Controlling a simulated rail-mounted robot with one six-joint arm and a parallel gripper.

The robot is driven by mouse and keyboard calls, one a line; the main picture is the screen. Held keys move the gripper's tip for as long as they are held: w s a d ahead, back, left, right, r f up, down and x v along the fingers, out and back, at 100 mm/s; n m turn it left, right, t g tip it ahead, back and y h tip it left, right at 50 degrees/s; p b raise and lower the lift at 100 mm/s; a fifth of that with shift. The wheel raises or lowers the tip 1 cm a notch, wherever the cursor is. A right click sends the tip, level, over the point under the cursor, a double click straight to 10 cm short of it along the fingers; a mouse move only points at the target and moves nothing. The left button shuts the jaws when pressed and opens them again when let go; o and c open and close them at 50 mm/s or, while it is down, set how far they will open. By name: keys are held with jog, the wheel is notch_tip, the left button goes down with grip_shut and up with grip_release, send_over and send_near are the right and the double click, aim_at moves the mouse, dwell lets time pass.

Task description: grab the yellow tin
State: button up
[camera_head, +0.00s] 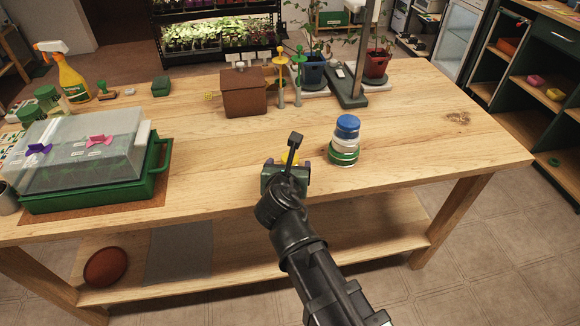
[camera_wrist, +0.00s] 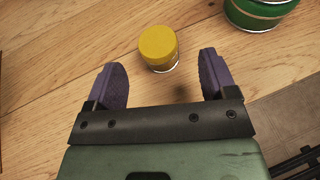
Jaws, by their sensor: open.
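The yellow tin (camera_wrist: 159,46) stands on the wooden table in the wrist view, with a yellow lid and a pale lower edge. Nothing is held. I cannot tell the exact height of the fingers above the table.
A stack of tins with a blue lid and green base (camera_head: 344,142) stands close to the right. A green tray with a clear cover (camera_head: 92,190) is at the left. A brown box (camera_head: 243,95) stands farther back. The table's front edge is near.

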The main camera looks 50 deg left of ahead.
jog(key=b+x, duration=0.2)
jog(key=x, duration=0.3)
jog(key=shift+s+a+f, duration=0.1)
jog(key=shift+a+f, duration=0.05)
jog(key=shift+f, duration=0.05)
jog(key=shift+w+a, duration=0.15)
jog(key=shift+w, duration=0.1)
jog(key=shift+r, duration=0.1)
jog(key=shift+s, duration=0.1)
jog(key=c, duration=1)
